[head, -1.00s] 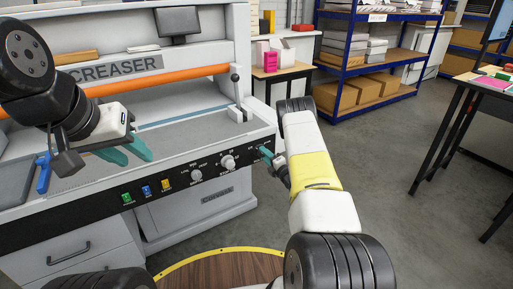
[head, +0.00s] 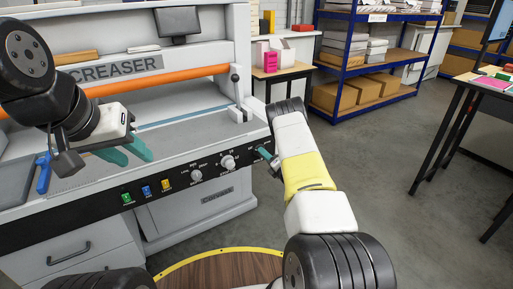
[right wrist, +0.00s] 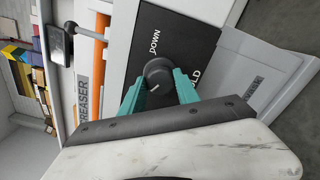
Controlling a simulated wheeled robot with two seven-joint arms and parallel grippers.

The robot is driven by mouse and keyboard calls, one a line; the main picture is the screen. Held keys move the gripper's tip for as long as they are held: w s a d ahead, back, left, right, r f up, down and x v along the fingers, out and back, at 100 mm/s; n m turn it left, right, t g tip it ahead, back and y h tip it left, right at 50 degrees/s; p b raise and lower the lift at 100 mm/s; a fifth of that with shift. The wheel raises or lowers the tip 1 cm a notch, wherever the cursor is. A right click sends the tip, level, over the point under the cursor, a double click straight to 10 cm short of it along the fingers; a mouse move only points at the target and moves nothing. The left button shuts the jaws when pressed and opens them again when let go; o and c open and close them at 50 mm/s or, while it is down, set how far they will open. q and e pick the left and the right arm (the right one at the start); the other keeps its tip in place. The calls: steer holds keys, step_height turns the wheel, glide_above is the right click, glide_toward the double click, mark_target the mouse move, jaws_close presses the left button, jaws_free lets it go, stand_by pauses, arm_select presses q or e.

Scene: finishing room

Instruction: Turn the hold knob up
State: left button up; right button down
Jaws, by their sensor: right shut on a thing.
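The hold knob (right wrist: 157,73) is a round dark knob on the black front panel of the creaser, seen in the right wrist view. The word DOWN is printed beside it and the end of HOLD shows past a finger. My right gripper (right wrist: 160,82) has its teal fingers on either side of the knob, shut on it. In the head view my right gripper (head: 265,153) is at the right end of the panel, where the knob is hidden. My left gripper (head: 128,154) is open and empty above the machine's bed.
Two pale knobs (head: 228,162) and green, blue and yellow switches (head: 146,190) sit left on the same panel. A small lever (head: 236,92) stands at the bed's right end. Blue shelving (head: 350,60) with boxes stands behind.

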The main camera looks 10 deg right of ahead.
steer(key=shift+f, duration=0.1)
steer(key=c, duration=0.9)
jaws_free()
steer(key=v, duration=0.8)
